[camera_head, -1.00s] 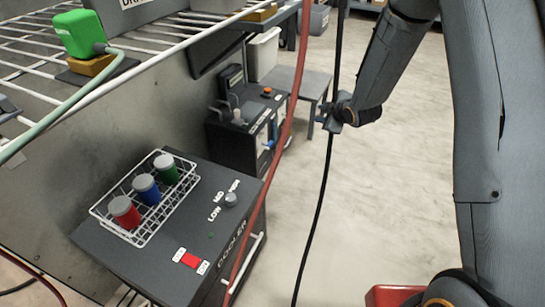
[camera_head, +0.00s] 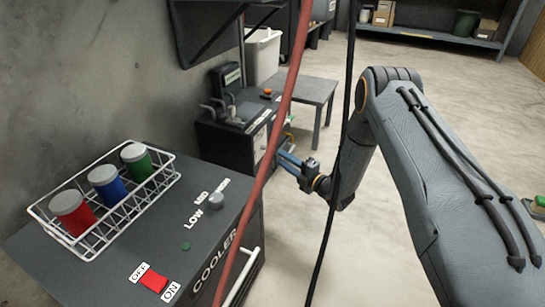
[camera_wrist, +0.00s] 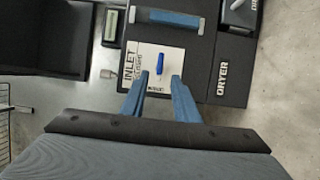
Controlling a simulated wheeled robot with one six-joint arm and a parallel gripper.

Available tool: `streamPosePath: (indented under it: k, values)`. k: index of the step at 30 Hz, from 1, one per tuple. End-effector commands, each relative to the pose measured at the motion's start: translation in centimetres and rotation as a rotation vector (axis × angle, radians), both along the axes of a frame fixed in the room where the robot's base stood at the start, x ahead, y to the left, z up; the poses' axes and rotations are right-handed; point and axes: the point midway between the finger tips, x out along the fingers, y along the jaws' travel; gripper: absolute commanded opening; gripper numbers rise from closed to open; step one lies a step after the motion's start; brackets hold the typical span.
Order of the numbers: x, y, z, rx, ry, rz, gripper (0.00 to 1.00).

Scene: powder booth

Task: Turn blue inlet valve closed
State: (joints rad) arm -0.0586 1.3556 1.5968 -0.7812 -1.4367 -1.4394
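The blue inlet valve handle (camera_wrist: 162,63) shows in the wrist view on a white plate (camera_wrist: 146,58) lettered INLET. The handle points up and down in that picture. The smaller print on the plate is hard to read. My gripper (camera_wrist: 161,76) is open, its two blue fingers apart and empty. The handle lies just past the fingertips, in line with the gap between them. In the head view my gripper (camera_head: 284,159) reaches toward the front of the black dryer (camera_head: 226,146). The valve cannot be made out there.
A cooler (camera_head: 100,262) with a wire rack (camera_head: 96,242) of red, blue and green jars stands at front left. A red hose and a black cable cross the head view in front of my arm. A grey table (camera_head: 309,90) is behind the dryer.

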Motion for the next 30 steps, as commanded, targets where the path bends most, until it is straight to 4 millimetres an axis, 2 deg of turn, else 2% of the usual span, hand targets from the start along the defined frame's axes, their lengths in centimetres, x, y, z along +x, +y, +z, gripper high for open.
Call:
streamPosePath:
  k: [13,26,30]
  values:
    - [4.2,4.7,-0.1,0.000,-0.001,0.001,0.28]
    - [4.9,5.4,0.1,0.000,0.001,-0.001,0.28]
    - [4.9,5.4,0.1,0.000,0.001,-0.001,0.06]
